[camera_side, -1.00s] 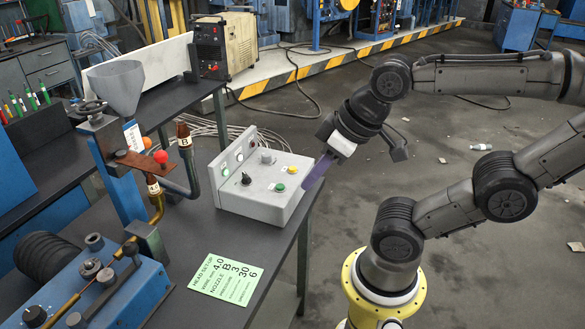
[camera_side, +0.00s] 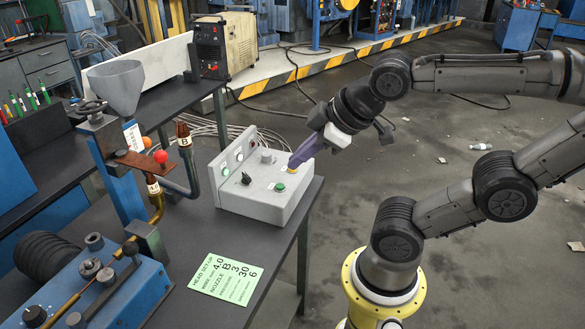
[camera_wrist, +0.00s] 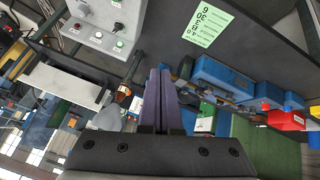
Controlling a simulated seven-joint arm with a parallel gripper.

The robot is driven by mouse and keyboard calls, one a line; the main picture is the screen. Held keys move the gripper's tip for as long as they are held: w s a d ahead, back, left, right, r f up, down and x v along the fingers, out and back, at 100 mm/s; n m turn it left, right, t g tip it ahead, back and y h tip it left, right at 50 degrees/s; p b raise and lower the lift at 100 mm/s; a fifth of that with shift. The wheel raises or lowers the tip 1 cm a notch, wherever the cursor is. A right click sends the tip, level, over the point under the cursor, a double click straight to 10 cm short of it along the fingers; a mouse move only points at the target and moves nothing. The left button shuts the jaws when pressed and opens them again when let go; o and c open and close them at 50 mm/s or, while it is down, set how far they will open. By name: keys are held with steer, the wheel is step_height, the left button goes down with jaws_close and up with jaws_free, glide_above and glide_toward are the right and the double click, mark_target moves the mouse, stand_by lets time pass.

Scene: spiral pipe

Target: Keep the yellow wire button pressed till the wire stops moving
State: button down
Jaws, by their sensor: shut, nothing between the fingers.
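The grey control box (camera_side: 262,208) sits on the dark bench in the side view, with a green button (camera_side: 280,187), a black knob (camera_side: 246,178) and a grey knob (camera_side: 267,156) on top. My gripper (camera_side: 294,164) is shut and empty, its purple fingers reaching down from the right onto the box top. A bit of yellow from the wire button (camera_side: 291,169) shows at the fingertips, which cover most of it. I cannot tell whether it is pressed down. In the wrist view the shut fingers (camera_wrist: 158,72) point toward the bench; the box (camera_wrist: 90,35) is upper left, and no yellow button is visible there.
A green setup card (camera_side: 226,279) lies in front of the box. A blue stand with a grey funnel (camera_side: 117,85) and a red ball knob (camera_side: 160,156) is to the left. A blue machine with rollers (camera_side: 90,285) is at lower left. Grey cable coils (camera_side: 208,130) lie behind the box.

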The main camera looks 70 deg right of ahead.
steer(key=w+d+r+n+t+h, duration=0.35)
steer(key=w+d+n, duration=0.75)
steer(key=w+n, duration=0.45)
steer(key=s+d+f+n+g, duration=0.1)
steer(key=s+d+f, duration=0.1)
steer(key=d+f, duration=0.4)
steer(key=s+d+f+n+g, duration=0.1)
steer(key=s+d+f+n, duration=0.1)
steer(key=d+f, duration=0.5)
steer(key=shift+s+d+f+g+y, duration=0.15)
steer(key=shift+s+d+g+y, duration=0.2)
steer(key=shift+d, duration=0.25)
steer(key=shift+f, duration=4.35)
steer(key=shift+f, duration=0.1)
